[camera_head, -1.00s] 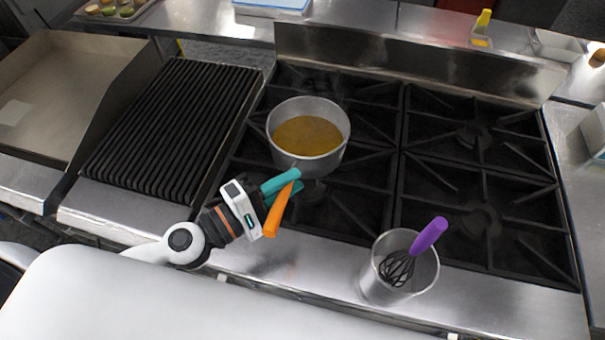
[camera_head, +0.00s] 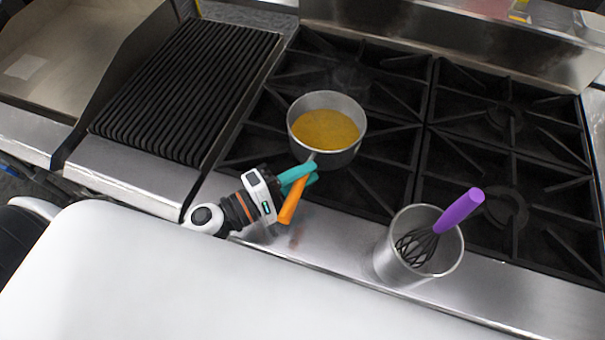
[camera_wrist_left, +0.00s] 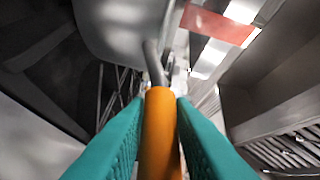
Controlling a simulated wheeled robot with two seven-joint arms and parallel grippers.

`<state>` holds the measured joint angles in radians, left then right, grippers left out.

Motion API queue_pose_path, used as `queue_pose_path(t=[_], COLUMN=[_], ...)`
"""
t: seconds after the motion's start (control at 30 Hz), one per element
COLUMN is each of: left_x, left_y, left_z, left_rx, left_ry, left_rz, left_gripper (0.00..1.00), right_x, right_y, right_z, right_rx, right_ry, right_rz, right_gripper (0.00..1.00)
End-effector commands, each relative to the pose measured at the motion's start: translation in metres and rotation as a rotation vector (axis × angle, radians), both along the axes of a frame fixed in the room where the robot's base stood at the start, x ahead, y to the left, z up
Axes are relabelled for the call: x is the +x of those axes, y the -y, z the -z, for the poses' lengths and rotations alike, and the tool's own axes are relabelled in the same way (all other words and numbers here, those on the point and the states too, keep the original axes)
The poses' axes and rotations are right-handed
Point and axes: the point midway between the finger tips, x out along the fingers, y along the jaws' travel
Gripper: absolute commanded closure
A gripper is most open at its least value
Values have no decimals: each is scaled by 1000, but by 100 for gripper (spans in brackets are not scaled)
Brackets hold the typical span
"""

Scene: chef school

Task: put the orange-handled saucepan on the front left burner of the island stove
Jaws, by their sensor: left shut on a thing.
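The orange-handled saucepan (camera_head: 345,154) is a round metal pan with yellow-brown liquid in it. In the head view it is over the left half of the black stove grates (camera_head: 385,165), towards the front left burner. I cannot tell whether its base touches the grate. My left gripper (camera_head: 300,176) has teal fingers shut on the orange handle (camera_head: 291,203). The left wrist view shows the handle (camera_wrist_left: 158,130) between both fingers and part of the pan's side (camera_wrist_left: 115,35) beyond. The pan looks about level. My right gripper is not in view.
A metal pot (camera_head: 392,262) with a purple-handled whisk (camera_head: 458,212) stands on the front ledge, right of the saucepan. A ribbed grill (camera_head: 190,85) lies left of the burners. A steel backsplash (camera_head: 450,45) rises behind. The right burners are clear.

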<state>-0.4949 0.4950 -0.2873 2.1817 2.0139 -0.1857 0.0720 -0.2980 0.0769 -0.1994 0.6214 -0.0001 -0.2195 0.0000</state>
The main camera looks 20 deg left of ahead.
Motion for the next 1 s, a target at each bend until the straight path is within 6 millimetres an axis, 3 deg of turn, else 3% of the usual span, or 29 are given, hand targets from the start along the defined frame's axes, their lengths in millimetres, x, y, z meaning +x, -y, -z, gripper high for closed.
queue_pose_path(t=[0.2,0.23,0.37,0.87,1.0], left_x=[1,0,0,0,-13], left_y=[0,0,0,0,-10], left_z=[0,3,2,-3,6], left_rx=[1,0,0,0,1], left_ry=[9,0,0,0,-3], left_rz=[1,0,0,0,-1], left_gripper=[100,77,57,57,57], right_x=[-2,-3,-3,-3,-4], right_y=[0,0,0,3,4], right_z=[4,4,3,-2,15], right_rx=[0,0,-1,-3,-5], right_ry=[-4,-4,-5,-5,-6], right_rz=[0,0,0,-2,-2], right_gripper=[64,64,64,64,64])
